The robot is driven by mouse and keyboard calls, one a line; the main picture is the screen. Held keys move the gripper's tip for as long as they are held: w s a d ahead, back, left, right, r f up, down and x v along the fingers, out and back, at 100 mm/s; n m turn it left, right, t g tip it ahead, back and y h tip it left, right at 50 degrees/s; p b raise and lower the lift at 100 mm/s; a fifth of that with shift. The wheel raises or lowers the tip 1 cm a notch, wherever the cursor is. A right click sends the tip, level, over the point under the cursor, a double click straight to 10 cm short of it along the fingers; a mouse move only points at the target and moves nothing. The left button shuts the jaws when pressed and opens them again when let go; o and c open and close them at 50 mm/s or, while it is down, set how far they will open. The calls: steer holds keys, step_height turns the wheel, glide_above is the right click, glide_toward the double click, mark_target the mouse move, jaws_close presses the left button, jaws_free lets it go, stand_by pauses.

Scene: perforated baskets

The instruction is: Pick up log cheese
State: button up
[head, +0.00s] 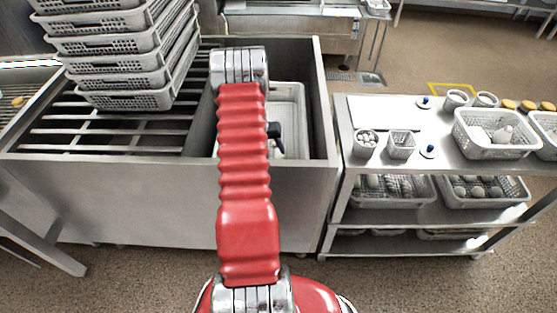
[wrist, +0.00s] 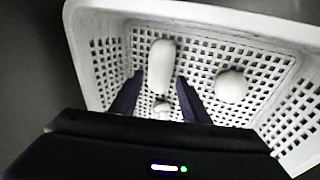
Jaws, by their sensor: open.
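The log cheese (wrist: 161,64) is a white, elongated piece lying in a white perforated basket (wrist: 96,62) in the wrist view. My gripper (wrist: 160,76) is open, with its two dark fingers pointing into the basket. In the picture, the fingertips lie on either side of the log's lower part. I cannot tell how far above it they are. A round white piece (wrist: 231,85) lies to the right, and a smaller pale piece (wrist: 162,107) shows between the fingers. In the head view my arm hides most of this basket (head: 298,92).
The basket sits inside a deep metal basin (head: 325,110). A stack of grey perforated baskets (head: 130,98) stands on the slatted rack (head: 60,135) to the left. A metal shelf cart (head: 350,185) with baskets and cups stands to the right.

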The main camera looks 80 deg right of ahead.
mark_target(277, 156)
steer(key=shift+a+x, duration=0.2)
steer(key=shift+x, duration=2.3)
steer(key=shift+c, duration=0.5)
steer(key=c, duration=0.7)
steer(key=shift+c, duration=0.2)
step_height(277, 156, up, 10)
steer(key=shift+w, duration=0.1)
